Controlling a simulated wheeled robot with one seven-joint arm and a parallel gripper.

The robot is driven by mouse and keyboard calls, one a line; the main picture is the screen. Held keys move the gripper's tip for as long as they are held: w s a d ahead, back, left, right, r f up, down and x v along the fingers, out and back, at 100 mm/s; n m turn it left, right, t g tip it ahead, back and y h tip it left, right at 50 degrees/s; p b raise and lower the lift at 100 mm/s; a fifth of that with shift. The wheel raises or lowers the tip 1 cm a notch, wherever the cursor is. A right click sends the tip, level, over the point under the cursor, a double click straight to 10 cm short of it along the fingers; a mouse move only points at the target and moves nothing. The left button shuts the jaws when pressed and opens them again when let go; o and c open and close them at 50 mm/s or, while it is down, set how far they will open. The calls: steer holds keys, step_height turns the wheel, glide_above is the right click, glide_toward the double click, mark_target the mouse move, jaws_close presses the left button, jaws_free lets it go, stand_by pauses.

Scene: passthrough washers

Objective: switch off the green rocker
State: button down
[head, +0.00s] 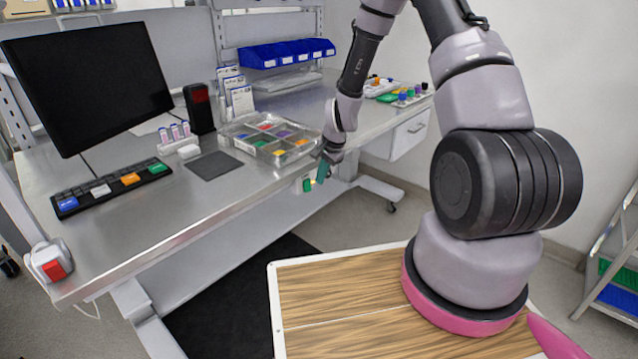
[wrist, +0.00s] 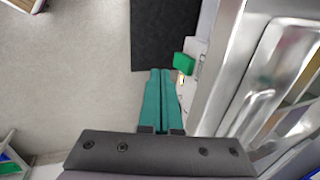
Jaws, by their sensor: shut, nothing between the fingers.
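The green rocker (head: 307,185) sits on a pale switch plate at the front edge of the metal bench, just left of my gripper in the head view. In the wrist view the green rocker (wrist: 184,62) shows just beyond and right of my fingertips, with a small yellowish patch below it. My gripper (head: 321,178) has teal fingers, closed together and empty. In the wrist view the fingertips of my gripper (wrist: 161,71) are close beside the rocker. I cannot tell whether they touch it. The rocker's tilt is too small to read.
A red rocker (head: 54,270) is on a white box at the bench's near left corner. A clear divided tray (head: 267,160) lies on the bench above the green rocker. A keyboard (head: 112,190) and monitor (head: 90,85) stand at left. The floor below is open, with a dark mat (head: 235,300).

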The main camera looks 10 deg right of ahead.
mark_target(307, 185)
steer(key=v, duration=0.8)
steer(key=shift+a, duration=0.15)
steer(key=shift+s+a+f+n+t+h, duration=0.15)
steer(key=shift+s+a+f+t+h, duration=0.25)
steer(key=shift+s+t, duration=0.25)
steer(key=shift+s+a+f+n+t+h, duration=0.1)
steer(key=shift+s+a+f+t+h, duration=0.15)
steer(key=shift+s+t+h, duration=0.35)
steer(key=shift+s+a+f+n+t+h, duration=0.15)
steer(key=shift+s+a+f+t+h, duration=0.2)
steer(key=shift+s+t, duration=0.3)
steer(key=shift+s, duration=0.1)
steer(key=shift+w+a+r+x, duration=0.15)
steer(key=shift+w+a+x, duration=0.2)
steer(key=shift+x, duration=1.75)
steer(key=shift+w+a+r+x, duration=0.15)
steer(key=shift+a+x, duration=0.35)
steer(key=shift+x, duration=1.6)
steer(key=shift+w+a+r+x, duration=0.1)
steer(key=shift+w+a+x, duration=0.25)
steer(key=shift+x, duration=1.75)
